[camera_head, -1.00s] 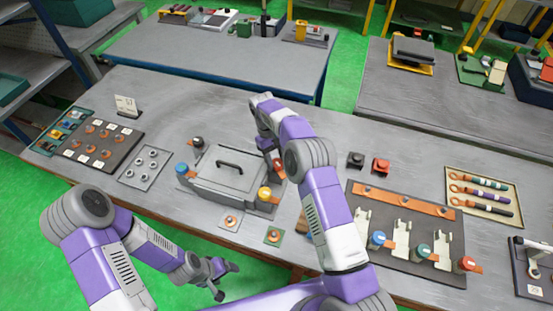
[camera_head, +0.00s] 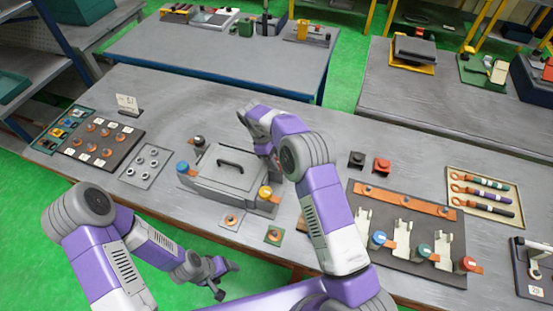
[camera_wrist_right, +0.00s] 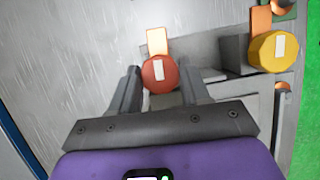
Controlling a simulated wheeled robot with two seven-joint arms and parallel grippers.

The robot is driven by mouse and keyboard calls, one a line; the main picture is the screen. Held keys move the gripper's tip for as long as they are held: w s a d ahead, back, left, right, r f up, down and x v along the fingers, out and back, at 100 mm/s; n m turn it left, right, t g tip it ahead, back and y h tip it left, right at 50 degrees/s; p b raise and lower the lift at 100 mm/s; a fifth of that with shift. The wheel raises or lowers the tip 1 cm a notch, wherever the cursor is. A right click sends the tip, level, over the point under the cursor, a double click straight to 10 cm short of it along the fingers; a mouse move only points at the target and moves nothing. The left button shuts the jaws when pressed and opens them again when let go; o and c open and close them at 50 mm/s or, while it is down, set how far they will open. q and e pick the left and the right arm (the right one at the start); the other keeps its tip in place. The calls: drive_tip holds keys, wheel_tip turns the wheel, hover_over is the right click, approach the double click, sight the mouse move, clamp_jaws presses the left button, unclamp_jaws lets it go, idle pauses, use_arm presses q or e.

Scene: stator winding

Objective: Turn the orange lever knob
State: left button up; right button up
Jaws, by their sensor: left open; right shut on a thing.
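A red-orange lever knob (camera_wrist_right: 160,73) with a white stripe on top sits on an orange lever (camera_wrist_right: 157,40) in the right wrist view. My right gripper (camera_wrist_right: 161,80) has its fingers on both sides of this knob, shut on it. In the head view my right arm hides this knob. A yellow knob (camera_wrist_right: 274,52) with a white stripe is to its right in the wrist view, and it shows at the front right corner of the grey lidded box (camera_head: 226,185) in the head view. My left gripper (camera_head: 227,283) is open and empty, in front of the table.
The box has a black handle (camera_head: 233,164), a blue knob (camera_head: 182,168) and a black knob (camera_head: 198,141) at its left. Two small plates (camera_head: 273,236) lie in front. A board with several levers (camera_head: 400,240) is at right. The tabletop behind the box is clear.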

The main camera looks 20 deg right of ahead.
drive_tip(key=shift+s+a+f, duration=0.1)
drive_tip(key=shift+s+f, duration=0.05)
drive_tip(key=shift+f, duration=0.1)
drive_tip(key=o, duration=1.1)
drive_tip(key=shift+c, duration=0.2)
drive_tip(key=shift+r, duration=0.15)
drive_tip(key=v, duration=0.7)
drive_tip(key=shift+r, duration=0.3)
